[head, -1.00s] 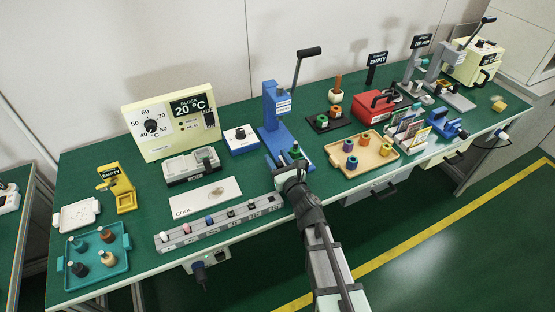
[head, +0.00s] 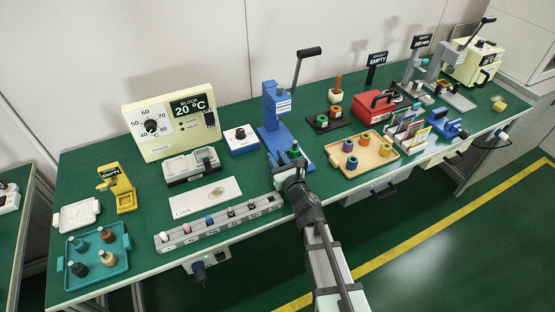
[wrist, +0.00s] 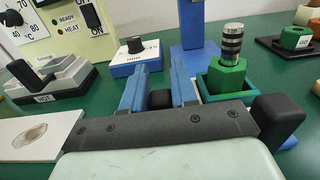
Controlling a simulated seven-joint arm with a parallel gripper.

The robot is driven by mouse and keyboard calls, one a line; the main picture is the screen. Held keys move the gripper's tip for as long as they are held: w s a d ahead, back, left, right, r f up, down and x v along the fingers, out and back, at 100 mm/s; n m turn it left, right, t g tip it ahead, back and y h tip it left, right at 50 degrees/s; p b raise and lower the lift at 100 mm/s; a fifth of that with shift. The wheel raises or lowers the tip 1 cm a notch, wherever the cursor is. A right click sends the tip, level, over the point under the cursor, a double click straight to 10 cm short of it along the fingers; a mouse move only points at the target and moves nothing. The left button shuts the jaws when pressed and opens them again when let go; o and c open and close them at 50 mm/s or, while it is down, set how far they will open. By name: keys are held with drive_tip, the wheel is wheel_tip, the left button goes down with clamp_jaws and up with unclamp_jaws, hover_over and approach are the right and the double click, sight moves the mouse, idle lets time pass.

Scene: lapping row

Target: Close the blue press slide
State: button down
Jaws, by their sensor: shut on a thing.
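The blue press (head: 275,104) stands at the middle of the bench, its lever raised. A green hexagonal piece (wrist: 226,77) with a black-and-silver striped pin sits in a green holder low at the press, right of my fingers in the wrist view. My gripper (head: 291,166) is at the front of the press base. In the wrist view my gripper (wrist: 158,82) has its two blue fingers on either side of a small black knob (wrist: 161,98) and is shut on it. The slide itself is mostly hidden by my gripper, so its exact opening cannot be told.
A grey rack (head: 218,223) with several small pieces lies left of my gripper. A wooden tray (head: 374,164) with coloured rings is to the right. A blue box with a dial (head: 241,139) stands left of the press. The floor before the bench is clear.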

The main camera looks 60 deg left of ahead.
drive_tip(key=a, duration=1.2)
drive_tip(key=c, duration=1.1)
unclamp_jaws()
drive_tip(key=shift+a, duration=0.1)
drive_tip(key=shift+o, duration=0.7)
drive_tip(key=shift+d, duration=0.25)
drive_tip(key=d, duration=1.3)
drive_tip(key=shift+d, duration=0.25)
